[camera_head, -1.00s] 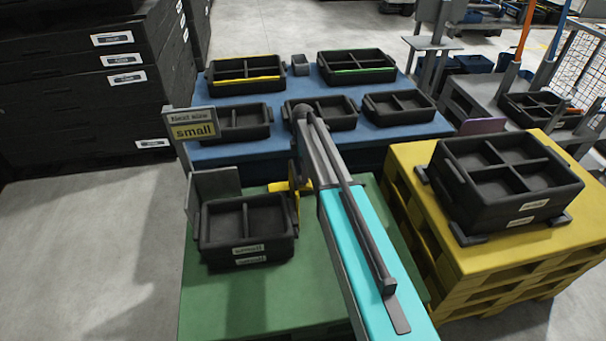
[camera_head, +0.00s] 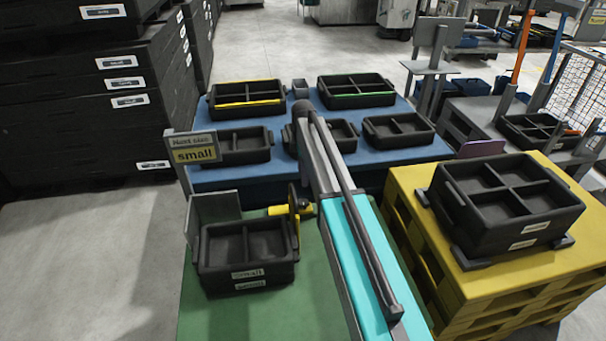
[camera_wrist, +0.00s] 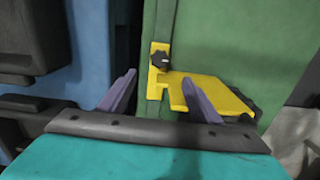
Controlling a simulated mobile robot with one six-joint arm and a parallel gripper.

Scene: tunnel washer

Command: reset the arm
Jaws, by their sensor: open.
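My arm (camera_head: 362,235), teal with a dark grey link, reaches forward over the green stand in the head view. My gripper (camera_wrist: 159,77) shows in the wrist view as two purple-grey fingers spread apart, with nothing held between them. A yellow bracket (camera_wrist: 215,96) with a black knob lies beyond the fingers on the green surface; I cannot tell whether they touch it. In the head view my fingers are not clearly visible.
Black trays stand on the blue table (camera_head: 200,178) beyond. A divided black crate (camera_head: 505,205) sits on the yellow pallet stack (camera_head: 480,285) at right. Grey floor (camera_head: 100,250) is clear at left.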

